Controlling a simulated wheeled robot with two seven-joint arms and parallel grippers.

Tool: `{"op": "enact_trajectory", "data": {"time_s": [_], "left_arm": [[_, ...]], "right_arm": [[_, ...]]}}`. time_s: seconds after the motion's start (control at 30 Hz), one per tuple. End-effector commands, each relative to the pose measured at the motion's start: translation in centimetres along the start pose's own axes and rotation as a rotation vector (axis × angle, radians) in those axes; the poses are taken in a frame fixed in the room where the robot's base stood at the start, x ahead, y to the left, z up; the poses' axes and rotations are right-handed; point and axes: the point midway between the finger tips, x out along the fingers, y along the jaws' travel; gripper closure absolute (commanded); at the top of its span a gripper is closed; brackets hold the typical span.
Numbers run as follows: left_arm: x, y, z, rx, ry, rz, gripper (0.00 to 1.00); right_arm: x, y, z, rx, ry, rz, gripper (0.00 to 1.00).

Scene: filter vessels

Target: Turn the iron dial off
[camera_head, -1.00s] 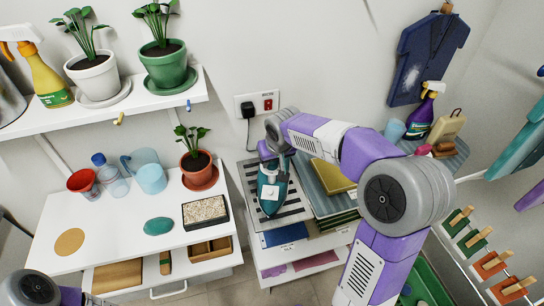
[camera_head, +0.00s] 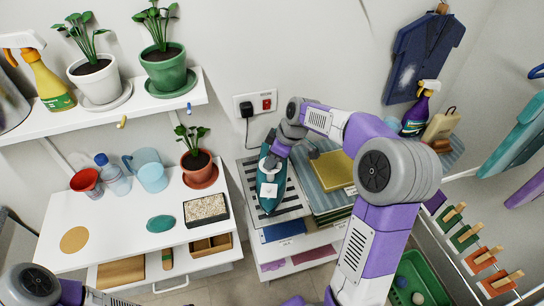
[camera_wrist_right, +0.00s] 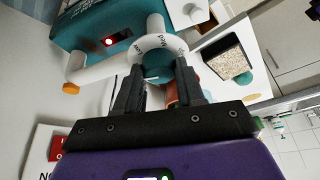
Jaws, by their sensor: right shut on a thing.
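The teal iron (camera_head: 271,190) lies on a striped rack on the low shelf unit, with a white label on top. In the right wrist view its teal body (camera_wrist_right: 88,30) carries a lit red light (camera_wrist_right: 108,42). The round dial (camera_wrist_right: 156,60) sits within a pale lettered ring between my fingertips. My right gripper (camera_wrist_right: 157,80) is shut on the dial, and its fingers partly hide it. In the head view the right gripper (camera_head: 277,151) is over the rear of the iron, mostly hidden by its wrist. My left gripper is not in view.
A wall socket with a red switch (camera_head: 266,104) is behind the iron, with a black plug and cord. Folded cloths (camera_head: 334,170) lie just right of the rack. A white table (camera_head: 110,232) with pots and a plant stands left.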

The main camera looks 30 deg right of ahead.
Motion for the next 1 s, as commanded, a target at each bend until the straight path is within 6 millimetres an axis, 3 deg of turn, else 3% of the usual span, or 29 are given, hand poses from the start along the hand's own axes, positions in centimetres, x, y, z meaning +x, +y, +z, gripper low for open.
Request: {"op": "enact_trajectory", "data": {"time_s": [0.4, 0.97, 1.0], "left_arm": [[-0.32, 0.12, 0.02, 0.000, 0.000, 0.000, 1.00], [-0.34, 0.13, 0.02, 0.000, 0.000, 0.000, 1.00], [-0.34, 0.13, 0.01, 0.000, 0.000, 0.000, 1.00]], "right_arm": [[0.01, 0.17, 0.06, -0.179, -0.002, -0.074, 0.92], [0.07, 0.11, 0.09, -0.206, -0.004, -0.086, 0.92], [0.07, 0.11, 0.09, -0.206, -0.004, -0.086, 0.57]]}}
